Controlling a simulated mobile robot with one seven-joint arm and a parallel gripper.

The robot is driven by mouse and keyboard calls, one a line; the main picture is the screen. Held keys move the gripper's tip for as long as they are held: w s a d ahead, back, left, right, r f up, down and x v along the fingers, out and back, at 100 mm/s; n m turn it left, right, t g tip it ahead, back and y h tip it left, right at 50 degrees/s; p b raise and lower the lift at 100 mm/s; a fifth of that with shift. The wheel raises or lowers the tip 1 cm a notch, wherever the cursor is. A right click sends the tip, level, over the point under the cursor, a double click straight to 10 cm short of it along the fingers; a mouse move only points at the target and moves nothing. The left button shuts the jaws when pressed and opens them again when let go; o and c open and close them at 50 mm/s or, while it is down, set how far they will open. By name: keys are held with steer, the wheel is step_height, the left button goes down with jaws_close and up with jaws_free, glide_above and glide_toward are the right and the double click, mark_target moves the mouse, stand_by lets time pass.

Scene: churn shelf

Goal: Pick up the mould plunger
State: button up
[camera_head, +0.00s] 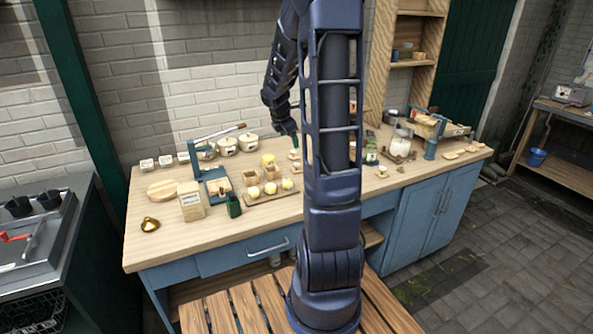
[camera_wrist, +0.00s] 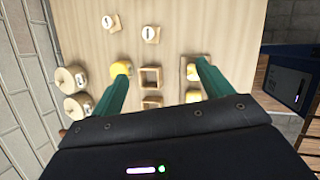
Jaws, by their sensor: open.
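I cannot tell for sure which piece is the mould plunger. Two small pale wooden pieces, a farther block (camera_wrist: 108,23) and a nearer block (camera_wrist: 150,33), each with a dark and white mark on top, lie at the top of the wrist view. In the head view pale wooden pieces (camera_head: 294,155) lie just below my gripper (camera_head: 290,133). Two square open wooden frames, one (camera_wrist: 150,77) above the other (camera_wrist: 152,102), lie between my green fingers. My gripper (camera_wrist: 160,75) is open and empty, above the bench and apart from everything.
A yellow lump (camera_wrist: 120,68) is beside the left finger. A tray (camera_head: 262,199) of yellow balls stands near the bench front. Lidded pots (camera_head: 228,147) line the wall. A blue lever press (camera_head: 196,160) stands left, and a glass jar (camera_head: 401,141) right.

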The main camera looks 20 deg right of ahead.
mark_target(296, 164)
steer(key=w+d+f+n, duration=0.2)
steer(key=f, duration=0.4)
steer(key=w+d+f+n, duration=0.2)
steer(key=w+d+f, duration=0.1)
steer(key=f, duration=0.4)
steer(key=w+d+f+n, duration=0.1)
steer(key=w+d+f, duration=0.1)
steer(key=f, duration=0.4)
steer(key=shift+w+d+f+n, duration=0.2)
steer(key=shift+w+f+n, duration=0.2)
steer(key=shift+w, duration=0.3)
steer(key=shift+r, duration=0.1)
steer(key=c, duration=1)
